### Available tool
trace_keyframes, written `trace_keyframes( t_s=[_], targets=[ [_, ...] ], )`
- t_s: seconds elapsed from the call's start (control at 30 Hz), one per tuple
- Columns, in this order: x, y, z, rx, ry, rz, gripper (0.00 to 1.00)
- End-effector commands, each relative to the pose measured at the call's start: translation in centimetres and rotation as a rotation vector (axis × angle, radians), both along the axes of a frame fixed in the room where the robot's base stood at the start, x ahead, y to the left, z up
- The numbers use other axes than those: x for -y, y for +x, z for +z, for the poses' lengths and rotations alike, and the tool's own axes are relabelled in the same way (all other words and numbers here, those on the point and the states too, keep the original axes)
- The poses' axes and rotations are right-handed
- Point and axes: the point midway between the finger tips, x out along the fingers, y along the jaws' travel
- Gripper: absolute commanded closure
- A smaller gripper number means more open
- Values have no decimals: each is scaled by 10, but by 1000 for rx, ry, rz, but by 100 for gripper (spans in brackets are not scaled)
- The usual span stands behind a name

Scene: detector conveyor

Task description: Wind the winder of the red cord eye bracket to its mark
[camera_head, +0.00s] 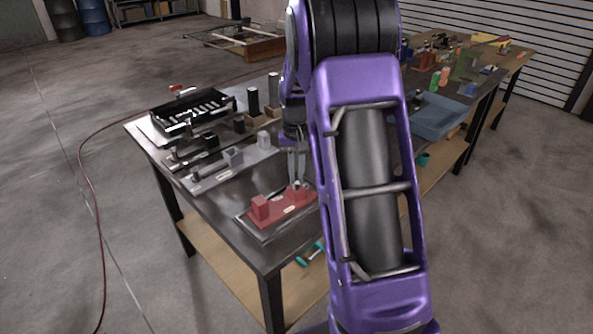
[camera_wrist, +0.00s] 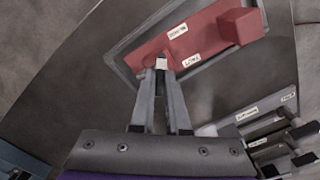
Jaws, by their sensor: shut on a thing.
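The red bracket (camera_head: 279,209) sits on a grey base plate near the front of the dark table. In the wrist view the red bracket (camera_wrist: 201,38) shows a raised block at its right end and two white labels. My gripper (camera_head: 297,180) is above the bracket's right end in the head view. In the wrist view my gripper (camera_wrist: 161,66) is shut on a small pale piece (camera_wrist: 161,63) at the bracket's left end, seemingly the winder. The mark and the cord cannot be made out, and the fingers hide part of the winder.
A grey bracket strip (camera_head: 232,164) with blocks lies behind the red one, and a black tray (camera_head: 193,112) stands farther back. Dark cylinders (camera_head: 253,100) stand near the table's back. A blue bin (camera_head: 440,117) is right of my arm.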

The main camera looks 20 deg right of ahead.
Motion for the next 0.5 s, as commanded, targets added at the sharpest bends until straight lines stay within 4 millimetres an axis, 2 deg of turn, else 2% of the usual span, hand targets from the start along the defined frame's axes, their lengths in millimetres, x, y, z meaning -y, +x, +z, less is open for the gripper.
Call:
trace_keyframes(
  t_s=[0.2,0.5],
  targets=[
    [0,0,1,1,0,-105,100],
    [0,0,0,1,1,-160,100]
  ],
)
